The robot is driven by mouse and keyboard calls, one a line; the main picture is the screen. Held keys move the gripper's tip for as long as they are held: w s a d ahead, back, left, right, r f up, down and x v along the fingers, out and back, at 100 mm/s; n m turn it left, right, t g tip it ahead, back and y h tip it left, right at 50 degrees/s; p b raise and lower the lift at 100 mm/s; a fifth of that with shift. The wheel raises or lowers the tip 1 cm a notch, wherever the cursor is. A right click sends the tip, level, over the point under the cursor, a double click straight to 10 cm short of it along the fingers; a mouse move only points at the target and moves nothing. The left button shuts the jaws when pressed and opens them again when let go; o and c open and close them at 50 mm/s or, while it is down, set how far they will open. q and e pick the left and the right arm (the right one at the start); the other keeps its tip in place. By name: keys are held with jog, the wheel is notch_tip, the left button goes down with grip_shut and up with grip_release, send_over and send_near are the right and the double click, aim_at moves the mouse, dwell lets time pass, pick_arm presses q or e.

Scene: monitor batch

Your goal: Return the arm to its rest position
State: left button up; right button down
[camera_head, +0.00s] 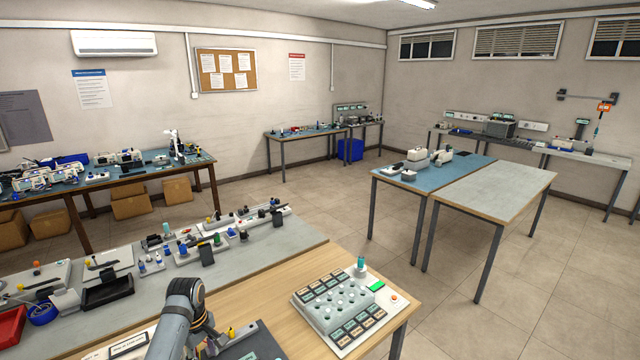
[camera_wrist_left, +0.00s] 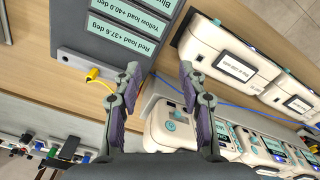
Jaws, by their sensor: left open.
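My left arm (camera_head: 182,315) rises at the bottom of the head view, over the near wooden table (camera_head: 270,300). Its gripper cannot be made out clearly there. In the left wrist view my left gripper (camera_wrist_left: 160,74) is open, its two fingers apart with nothing between them. Beyond the fingers are bare wooden surface, a dark grey panel (camera_wrist_left: 120,50) with load-angle labels and a white device (camera_wrist_left: 172,125). My right gripper is in neither view.
A white board with labelled tiles (camera_head: 340,312) lies right of my arm. Small parts crowd the grey bench top (camera_head: 230,262) behind it. A yellow plug (camera_wrist_left: 92,74) and a blue cable (camera_wrist_left: 240,103) show near the fingers. Open floor (camera_head: 470,320) lies to the right.

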pick_arm(q)
jog(key=s+d+f+m, duration=0.2)
jog(key=s+f+m, duration=0.3)
jog(key=s, duration=0.1)
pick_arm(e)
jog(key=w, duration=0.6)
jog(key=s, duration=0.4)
pick_arm(q)
jog(key=s+d+r+m+t, duration=0.2)
jog(key=s+m, duration=0.2)
jog(key=s, duration=0.4)
jog(key=s+d+r+m+t, duration=0.1)
jog(key=s+r+m, duration=0.3)
jog(key=s, duration=0.5)
notch_tip(320, 180, down, 31)
jog(key=s+a+y+b, duration=0.1)
jog(key=s+a+b, duration=0.1)
jog(key=b, duration=0.4)
jog(key=s+a+f+g+b, duration=0.1)
jog(key=s+f+b, duration=0.3)
jog(key=s+f, duration=1.5)
notch_tip(320, 180, down, 4)
jog(key=shift+a+f+g+b, duration=0.1)
jog(key=shift+a+g+b, duration=0.2)
jog(key=shift+g, duration=0.2)
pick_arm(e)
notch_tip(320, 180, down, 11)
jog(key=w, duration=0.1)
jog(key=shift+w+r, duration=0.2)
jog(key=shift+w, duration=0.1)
